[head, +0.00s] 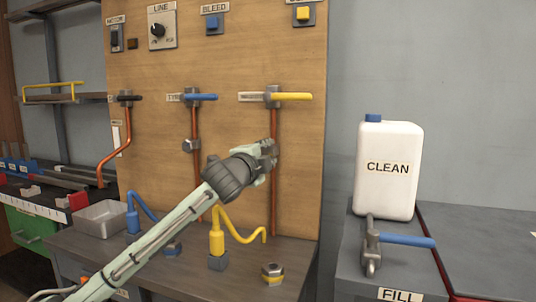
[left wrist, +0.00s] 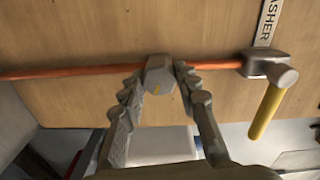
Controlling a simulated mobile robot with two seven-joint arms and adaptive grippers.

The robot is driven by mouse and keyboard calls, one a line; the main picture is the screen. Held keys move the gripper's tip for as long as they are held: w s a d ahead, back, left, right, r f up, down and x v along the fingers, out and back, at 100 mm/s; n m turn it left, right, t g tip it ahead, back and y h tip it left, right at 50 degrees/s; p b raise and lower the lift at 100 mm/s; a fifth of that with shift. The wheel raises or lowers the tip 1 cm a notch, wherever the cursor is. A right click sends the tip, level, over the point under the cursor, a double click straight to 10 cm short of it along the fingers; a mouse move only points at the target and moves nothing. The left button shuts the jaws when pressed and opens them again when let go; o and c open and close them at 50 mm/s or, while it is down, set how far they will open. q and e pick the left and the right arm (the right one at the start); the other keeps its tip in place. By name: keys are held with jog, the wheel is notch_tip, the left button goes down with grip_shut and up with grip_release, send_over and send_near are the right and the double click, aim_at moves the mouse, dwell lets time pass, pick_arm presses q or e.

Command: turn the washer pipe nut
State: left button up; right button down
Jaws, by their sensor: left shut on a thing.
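The washer pipe (head: 274,205) is a copper-coloured vertical pipe on the wooden board, below a valve with a yellow lever (head: 293,97). The grey hexagonal pipe nut (left wrist: 158,75) sits around this pipe in the left wrist view, with a small yellow mark on it. My left gripper (head: 269,149) is at the pipe below the valve, its fingers (left wrist: 160,82) on either side of the nut and shut on it. The gripper hides the nut in the head view. The "WASHER" label (left wrist: 268,22) is by the valve. My right gripper is not in view.
A blue-lever valve (head: 200,97) and its pipe with a nut (head: 191,145) are to the left. A yellow bottle with a bent spout (head: 217,238) and a loose nut (head: 272,271) stand on the bench below. A white "CLEAN" jug (head: 388,185) stands at the right.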

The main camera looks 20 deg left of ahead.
pick_arm(q)
jog(key=shift+m, duration=0.9)
jog(key=o, duration=1.2)
jog(key=shift+c, duration=0.2)
jog(key=s, duration=1.2)
jog(key=shift+a, duration=0.2)
